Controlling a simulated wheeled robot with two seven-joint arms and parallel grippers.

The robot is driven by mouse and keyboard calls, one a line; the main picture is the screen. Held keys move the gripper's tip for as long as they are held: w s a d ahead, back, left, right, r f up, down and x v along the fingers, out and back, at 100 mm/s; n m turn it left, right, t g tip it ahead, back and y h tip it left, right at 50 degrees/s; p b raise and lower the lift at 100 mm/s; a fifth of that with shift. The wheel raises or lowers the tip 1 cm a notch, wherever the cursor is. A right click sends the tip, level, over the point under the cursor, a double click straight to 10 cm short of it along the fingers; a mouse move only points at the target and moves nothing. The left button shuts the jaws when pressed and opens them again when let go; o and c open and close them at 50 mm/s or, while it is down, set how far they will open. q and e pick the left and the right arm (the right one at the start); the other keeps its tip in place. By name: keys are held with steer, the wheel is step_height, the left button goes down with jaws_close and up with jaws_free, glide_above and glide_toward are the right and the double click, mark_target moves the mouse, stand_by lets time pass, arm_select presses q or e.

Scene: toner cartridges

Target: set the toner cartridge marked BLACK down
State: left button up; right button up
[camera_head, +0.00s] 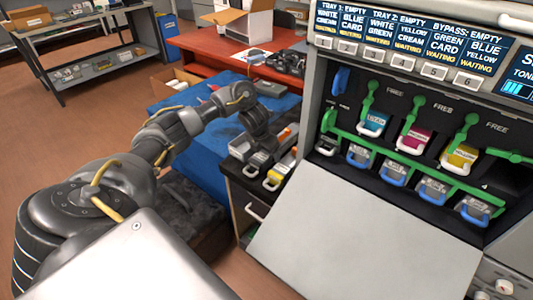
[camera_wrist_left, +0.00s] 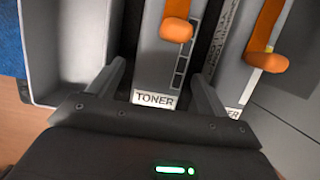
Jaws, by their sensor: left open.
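In the left wrist view a grey toner cartridge (camera_wrist_left: 155,60) with an orange knob and a TONER label lies between the two fingers of my left gripper (camera_wrist_left: 162,88). The fingers are apart, one on each side of its end; I cannot tell whether they touch it. No BLACK mark is readable. In the head view my left gripper (camera_head: 262,146) is over the cartridges beside the printer and partly hides them. A second cartridge (camera_wrist_left: 236,75) with an orange knob lies just right of it. My right gripper is not in view.
The open printer (camera_head: 400,110) holds cartridges marked in blue, magenta and yellow, with green levers. Its lowered grey door (camera_head: 320,235) is close to the cartridges. A grey tray wall (camera_wrist_left: 45,75) stands left of the gripper. A red table (camera_head: 215,45) stands behind.

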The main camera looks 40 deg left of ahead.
arm_select(q)
steer(key=p+v, duration=0.3)
steer(key=v, duration=0.5)
steer(key=shift+r, duration=0.3)
steer(key=shift+s+r+p, duration=0.25)
steer(key=shift+r+p, duration=0.05)
steer(key=shift+r, duration=0.2)
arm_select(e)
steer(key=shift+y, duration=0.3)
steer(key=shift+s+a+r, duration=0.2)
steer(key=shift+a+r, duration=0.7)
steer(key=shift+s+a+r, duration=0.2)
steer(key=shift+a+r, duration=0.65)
arm_select(q)
steer(key=shift+r, duration=0.1)
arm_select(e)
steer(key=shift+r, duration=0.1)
